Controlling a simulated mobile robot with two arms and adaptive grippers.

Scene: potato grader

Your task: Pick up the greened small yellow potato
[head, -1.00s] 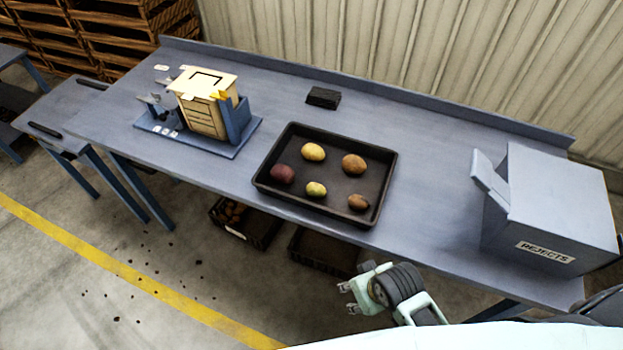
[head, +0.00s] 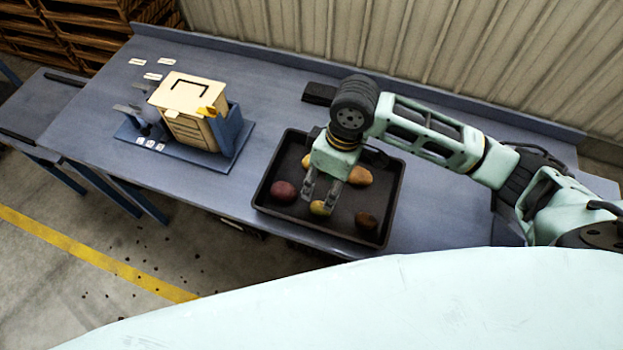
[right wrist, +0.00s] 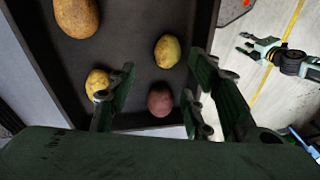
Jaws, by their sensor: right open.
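The small yellow potato with a green tint (head: 318,208) lies in the black tray near its front side. It also shows whole in the right wrist view (right wrist: 167,50). My right gripper (head: 320,197) is open and empty above the tray, its fingertips at this potato in the head view. In the right wrist view the potato appears beyond the gap between the fingers (right wrist: 165,72); contact cannot be told. My left gripper (right wrist: 248,44) shows only in the right wrist view, over the floor, with its fingers apart.
The tray (head: 262,203) also holds a red potato (head: 284,191), two brown potatoes (head: 359,176) (head: 367,221) and a yellow one (head: 306,161), partly hidden by my gripper. A cream box (head: 188,110) stands left. A dark block (head: 319,94) lies behind the tray.

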